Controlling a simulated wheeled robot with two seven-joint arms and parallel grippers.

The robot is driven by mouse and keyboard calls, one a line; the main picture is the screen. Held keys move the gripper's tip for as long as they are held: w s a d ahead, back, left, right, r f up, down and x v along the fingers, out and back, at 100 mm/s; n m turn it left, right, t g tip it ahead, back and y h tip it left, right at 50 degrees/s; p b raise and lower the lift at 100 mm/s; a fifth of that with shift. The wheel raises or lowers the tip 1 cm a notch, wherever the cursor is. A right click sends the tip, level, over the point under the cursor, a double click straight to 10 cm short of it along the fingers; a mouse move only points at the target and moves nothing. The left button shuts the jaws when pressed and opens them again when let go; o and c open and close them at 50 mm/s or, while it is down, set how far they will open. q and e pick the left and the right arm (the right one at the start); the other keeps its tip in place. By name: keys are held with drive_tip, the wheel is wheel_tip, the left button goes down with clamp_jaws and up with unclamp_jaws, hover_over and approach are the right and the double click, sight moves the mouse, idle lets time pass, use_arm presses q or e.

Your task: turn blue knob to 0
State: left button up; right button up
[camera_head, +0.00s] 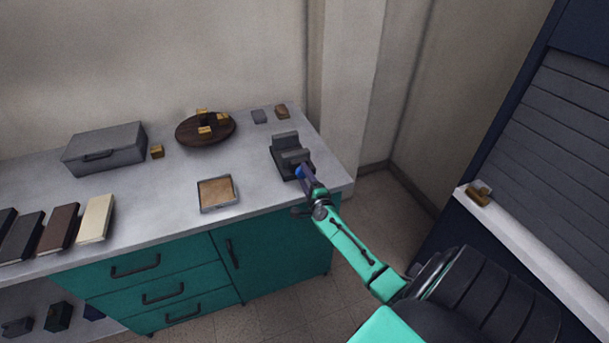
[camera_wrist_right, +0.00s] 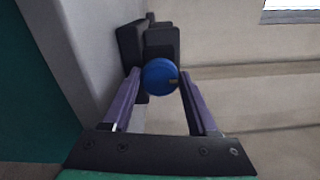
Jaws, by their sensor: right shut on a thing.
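The blue knob (camera_wrist_right: 160,77) is a round disc on the front of a dark grey device; a yellowish mark shows near its right edge in the right wrist view. In the head view only a bit of the blue knob (camera_head: 299,170) shows beside my gripper. The dark device (camera_head: 288,150) stands at the right end of the counter. My right gripper (camera_wrist_right: 157,80) has its two purple fingers on either side of the knob, shut on it. The right gripper (camera_head: 304,174) also shows in the head view at the device's front. My left gripper is not in view.
A shallow tray (camera_head: 217,205) sits left of the device on the grey counter (camera_head: 150,215). A dark round board (camera_head: 187,134) with yellow blocks, a grey case (camera_head: 104,150) and several books (camera_head: 97,219) stand farther left. Small blocks (camera_head: 259,116) lie behind the device.

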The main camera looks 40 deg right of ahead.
drive_tip(key=shift+f, duration=0.1)
idle(0.4)
drive_tip(key=o, duration=1.4)
drive_tip(key=shift+c, duration=0.2)
drive_tip(key=shift+s, duration=0.1)
drive_tip(key=v, duration=1.4)
drive_tip(key=shift+s+a, duration=0.2)
